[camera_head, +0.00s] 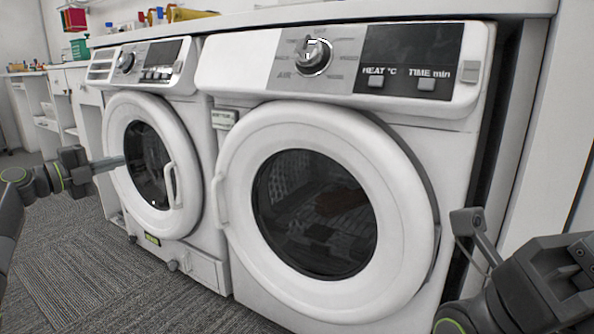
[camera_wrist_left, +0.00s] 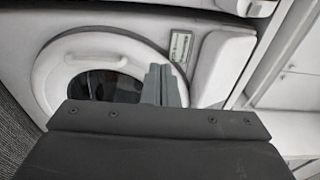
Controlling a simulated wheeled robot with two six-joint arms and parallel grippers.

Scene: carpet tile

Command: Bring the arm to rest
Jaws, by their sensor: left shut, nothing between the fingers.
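My left gripper (camera_head: 119,162) is in front of the left washing machine, near the left side of its round door (camera_head: 112,140). Its fingers are together with nothing between them. In the left wrist view the closed fingers (camera_wrist_left: 162,85) stand out in front of a white machine with a round dark-glass door (camera_wrist_left: 50,75). Whether they touch the machine cannot be told. My right gripper (camera_head: 470,228) is at the lower right, beside the right machine; its jaw state is unclear.
The right machine (camera_head: 455,150) has a large round door (camera_head: 240,190), which looks shut, with dark reddish contents behind the glass. A counter (camera_head: 260,17) runs above both machines, with coloured items (camera_head: 185,14) on it. Open grey carpet (camera_head: 70,265) lies in front at left.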

